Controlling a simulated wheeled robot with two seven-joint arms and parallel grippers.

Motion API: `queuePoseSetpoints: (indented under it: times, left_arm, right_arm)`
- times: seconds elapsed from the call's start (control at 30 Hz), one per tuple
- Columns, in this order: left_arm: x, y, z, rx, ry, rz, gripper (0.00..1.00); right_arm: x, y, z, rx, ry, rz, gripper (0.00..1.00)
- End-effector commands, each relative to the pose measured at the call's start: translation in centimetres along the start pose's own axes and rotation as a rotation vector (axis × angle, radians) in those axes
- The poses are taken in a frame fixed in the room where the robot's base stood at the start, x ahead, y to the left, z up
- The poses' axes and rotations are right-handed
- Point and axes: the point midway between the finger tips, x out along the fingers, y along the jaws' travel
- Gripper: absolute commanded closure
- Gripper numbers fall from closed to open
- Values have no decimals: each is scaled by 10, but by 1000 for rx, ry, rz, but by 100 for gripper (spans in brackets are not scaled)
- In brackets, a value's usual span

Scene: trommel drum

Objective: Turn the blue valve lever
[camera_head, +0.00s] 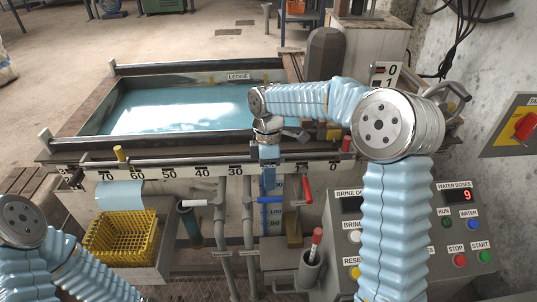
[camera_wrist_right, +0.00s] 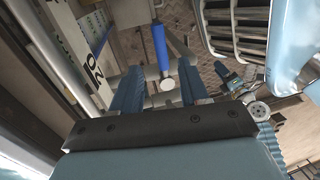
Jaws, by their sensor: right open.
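The blue valve lever (camera_head: 271,199) is a short bar, roughly level, on the front of the machine below the numbered scale. In the right wrist view the blue lever (camera_wrist_right: 160,47) extends just beyond the fingertips, lined up with the gap between them. My right gripper (camera_head: 268,178) points down just above the lever in the head view. In the right wrist view its two blue fingers (camera_wrist_right: 159,70) are apart with nothing held between them. I cannot tell whether they touch the lever. My left arm shows at the lower left of the head view; its gripper is out of frame.
A red-handled lever (camera_head: 306,190) is close to the right. Grey pipes (camera_head: 222,235) stand left of the blue lever. The scale rail (camera_head: 190,168) runs above. A yellow basket (camera_head: 122,236) sits left, a button panel (camera_head: 465,230) right. A grey holder (camera_head: 311,268) stands below.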

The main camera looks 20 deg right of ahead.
Motion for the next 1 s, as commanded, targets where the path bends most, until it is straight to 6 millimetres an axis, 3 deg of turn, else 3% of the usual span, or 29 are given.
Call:
queuePoseSetpoints:
  times: [0.03, 0.2, 0.4, 1.0]
  left_arm:
    - [-2, 1, 0, 0, 0, 0, 57]
    - [-5, 2, 0, 1, -1, 1, 57]
    - [-7, 3, 0, 1, -1, 1, 57]
    - [-7, 3, 0, 1, -1, 1, 57]
  right_arm:
    - [-15, 1, 0, 0, 2, 5, 56]
    - [-52, 0, -1, 0, 1, 4, 56]
    - [-75, 0, 0, -1, 0, 2, 56]
    - [-78, 0, 0, -1, -1, 0, 56]
